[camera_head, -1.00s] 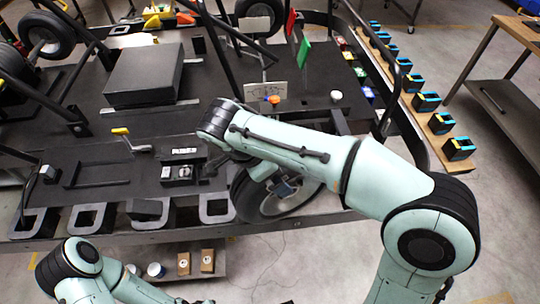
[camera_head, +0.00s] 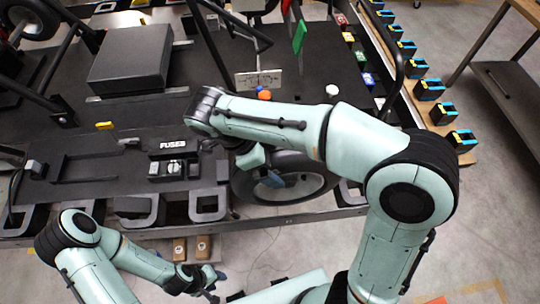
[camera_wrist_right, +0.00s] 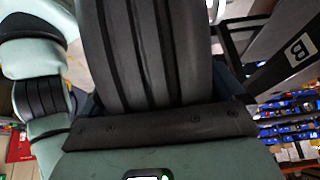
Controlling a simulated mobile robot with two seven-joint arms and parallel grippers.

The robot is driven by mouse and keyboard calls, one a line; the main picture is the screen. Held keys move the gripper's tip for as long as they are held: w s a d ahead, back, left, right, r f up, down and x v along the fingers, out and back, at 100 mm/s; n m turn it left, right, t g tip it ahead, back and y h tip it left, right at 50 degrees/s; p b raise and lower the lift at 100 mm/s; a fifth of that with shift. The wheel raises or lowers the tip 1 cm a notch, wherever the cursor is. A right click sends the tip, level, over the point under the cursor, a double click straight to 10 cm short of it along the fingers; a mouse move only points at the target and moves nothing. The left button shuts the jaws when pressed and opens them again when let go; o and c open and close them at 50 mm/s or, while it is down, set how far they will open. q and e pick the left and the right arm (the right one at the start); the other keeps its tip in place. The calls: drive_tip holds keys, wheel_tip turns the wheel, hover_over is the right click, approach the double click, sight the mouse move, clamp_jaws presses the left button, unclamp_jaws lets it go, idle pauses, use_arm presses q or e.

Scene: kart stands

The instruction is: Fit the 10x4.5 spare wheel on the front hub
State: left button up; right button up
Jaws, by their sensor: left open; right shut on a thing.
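The wheel is a black grooved tyre (camera_head: 322,182) with a light rim, at the front edge of the dark deck in the head view. My right gripper (camera_head: 268,170) is shut on it, partly hidden by my forearm. The tyre (camera_wrist_right: 155,50) fills the upper middle of the right wrist view, between the jaws. I cannot tell whether it touches the deck or rack. My left gripper (camera_head: 214,284) is open and empty, low in the head view, in front of the deck. I cannot pick out the front hub.
A black box labelled FUSES (camera_head: 172,146) and a large dark block (camera_head: 138,58) sit on the deck. Rack loops (camera_head: 207,207) line its front edge. An outlet plate (camera_head: 258,80) stands behind my right arm. Several black-and-blue clips (camera_head: 428,90) line a wooden board at right.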

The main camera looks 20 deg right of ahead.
use_arm(q)
drive_tip(key=shift+f, duration=0.1)
use_arm(e)
drive_tip(key=shift+d, duration=0.5)
drive_tip(key=shift+s+d+f+b, duration=0.1)
drive_tip(key=shift+f+b, duration=0.3)
drive_tip(key=shift+f, duration=0.35)
drive_tip(key=shift+s+d+f+b, duration=0.1)
drive_tip(key=shift+f+b, duration=0.3)
drive_tip(key=shift+f, duration=0.35)
drive_tip(key=shift+a+f+b, duration=0.2)
drive_tip(key=shift+f+b, duration=0.5)
drive_tip(key=shift+f, duration=0.6)
drive_tip(key=shift+w+f+b, duration=0.1)
drive_tip(key=shift+f+b, duration=1.25)
drive_tip(key=shift+f, duration=0.95)
drive_tip(key=shift+w+f, duration=0.1)
drive_tip(key=shift+f, duration=0.05)
drive_tip(key=shift+w, duration=0.3)
use_arm(q)
drive_tip(key=s+f+p, duration=0.1)
drive_tip(key=s+f, duration=0.2)
drive_tip(key=f, duration=0.2)
drive_tip(key=shift+s+d, duration=0.15)
drive_tip(key=shift+s, duration=0.25)
use_arm(e)
drive_tip(key=shift+w+d, duration=0.2)
drive_tip(key=shift+w, duration=0.6)
drive_tip(key=shift+w+d, duration=0.2)
drive_tip(key=shift+w, duration=0.55)
